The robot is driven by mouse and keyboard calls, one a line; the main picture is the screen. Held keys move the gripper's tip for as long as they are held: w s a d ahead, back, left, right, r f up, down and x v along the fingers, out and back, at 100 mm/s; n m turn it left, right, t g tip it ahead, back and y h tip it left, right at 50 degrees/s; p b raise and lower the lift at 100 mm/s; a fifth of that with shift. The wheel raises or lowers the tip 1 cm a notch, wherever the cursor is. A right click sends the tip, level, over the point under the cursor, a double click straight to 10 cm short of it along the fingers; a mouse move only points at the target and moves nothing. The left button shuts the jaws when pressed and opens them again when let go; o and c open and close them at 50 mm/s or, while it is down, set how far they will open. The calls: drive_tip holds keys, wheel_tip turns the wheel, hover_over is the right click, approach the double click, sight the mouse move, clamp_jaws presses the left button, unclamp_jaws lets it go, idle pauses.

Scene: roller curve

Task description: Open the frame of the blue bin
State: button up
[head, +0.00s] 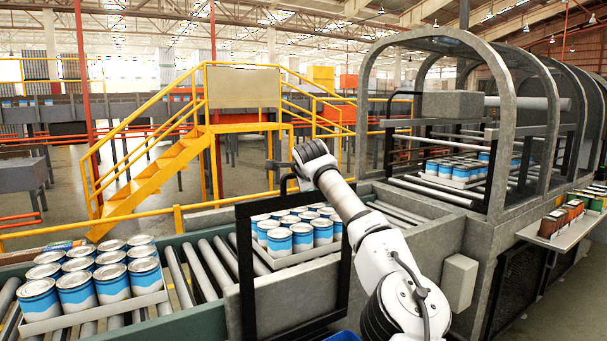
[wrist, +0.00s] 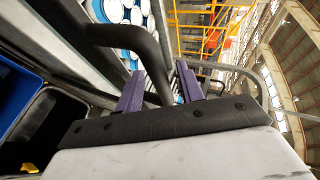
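The black frame (head: 343,262) stands upright in front of the roller line in the head view, with a curved handle bar on its top edge. A sliver of the blue bin (head: 342,337) shows at the bottom of that view; a blue bin edge (wrist: 16,95) is also at the left of the wrist view. My gripper (wrist: 158,68) has its two purple fingers apart, one on each side of the black handle bar (wrist: 130,36). I cannot tell whether either finger touches the bar. In the head view my wrist hides the fingers.
Trays of blue-and-white cans (head: 112,275) sit on the rollers. A grey arched machine (head: 480,205) stands at the right, with a shelf of small boxes (head: 572,215). Yellow stairs (head: 150,175) are behind. A dark bin (wrist: 50,125) is beside the blue one.

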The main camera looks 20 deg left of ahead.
drive_tip(key=b+v, duration=0.6)
drive_tip(key=v, duration=0.7)
drive_tip(key=shift+s+d+r+b, duration=0.2)
drive_tip(key=shift+b, duration=0.1)
